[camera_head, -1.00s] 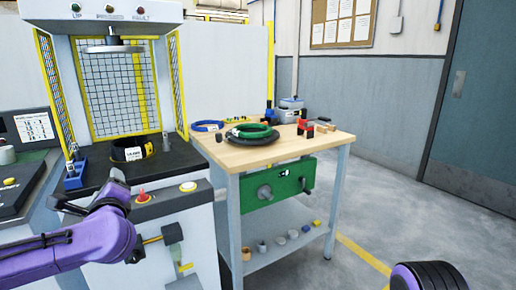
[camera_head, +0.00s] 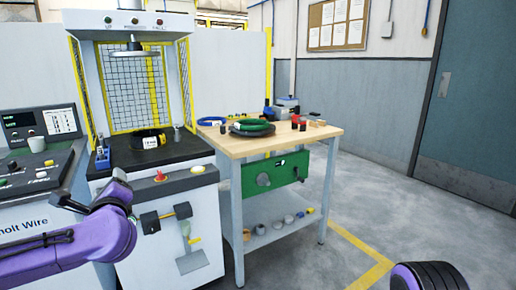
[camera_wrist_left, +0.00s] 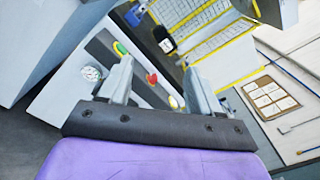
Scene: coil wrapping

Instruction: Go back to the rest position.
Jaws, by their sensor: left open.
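My left gripper shows from its own wrist camera (camera_wrist_left: 160,72); its two grey fingers stand apart with nothing between them. In the head view my purple left arm comes in from the lower left, in front of the wrapping machine. My right gripper is out of view. A black coil with a white label (camera_head: 150,140) lies on the machine's dark deck under the round head. A green coil (camera_head: 252,126) lies on a black coil (camera_head: 243,133) on the wooden bench, with a blue coil (camera_head: 212,121) behind to the left.
The wrapping machine (camera_head: 150,180) stands ahead with yellow-framed mesh guards. A control console (camera_head: 35,170) with a cup is at the left. The bench (camera_head: 300,141) carries small red, black and wooden parts; its lower shelf (camera_head: 270,232) holds several small items. Floor at the right is open.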

